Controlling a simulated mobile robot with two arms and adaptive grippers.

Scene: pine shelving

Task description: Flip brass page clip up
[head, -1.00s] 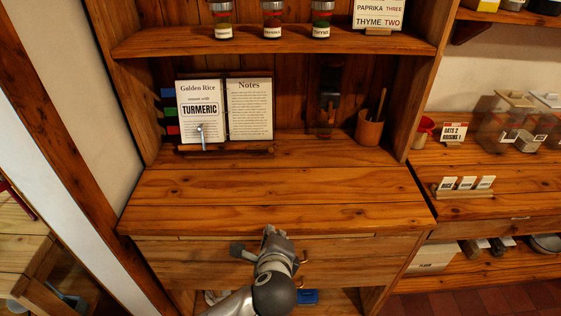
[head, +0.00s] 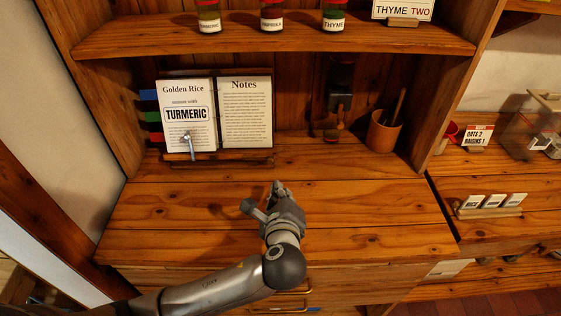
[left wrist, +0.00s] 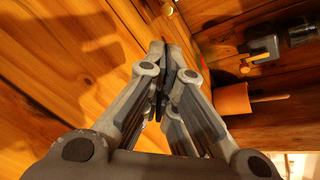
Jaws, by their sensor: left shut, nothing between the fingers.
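The recipe book stands open on a wooden stand (head: 220,161) at the back of the counter. Its left page (head: 187,95) reads Golden Rice and Turmeric, its right page (head: 245,112) Notes. The page clip (head: 188,143), looking pale and metallic rather than clearly brass, lies over the lower part of the left page. My left gripper (head: 277,188) is above the counter, in front of and to the right of the book, well apart from the clip. Its fingers are shut and empty, also in the left wrist view (left wrist: 163,58). The book is not visible there. My right gripper is not in view.
A terracotta cup (head: 383,132) with utensils and a dark grinder-like object (head: 340,92) stand right of the book. Spice jars (head: 271,16) line the shelf (head: 280,42) above. The counter (head: 180,205) before the book is clear.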

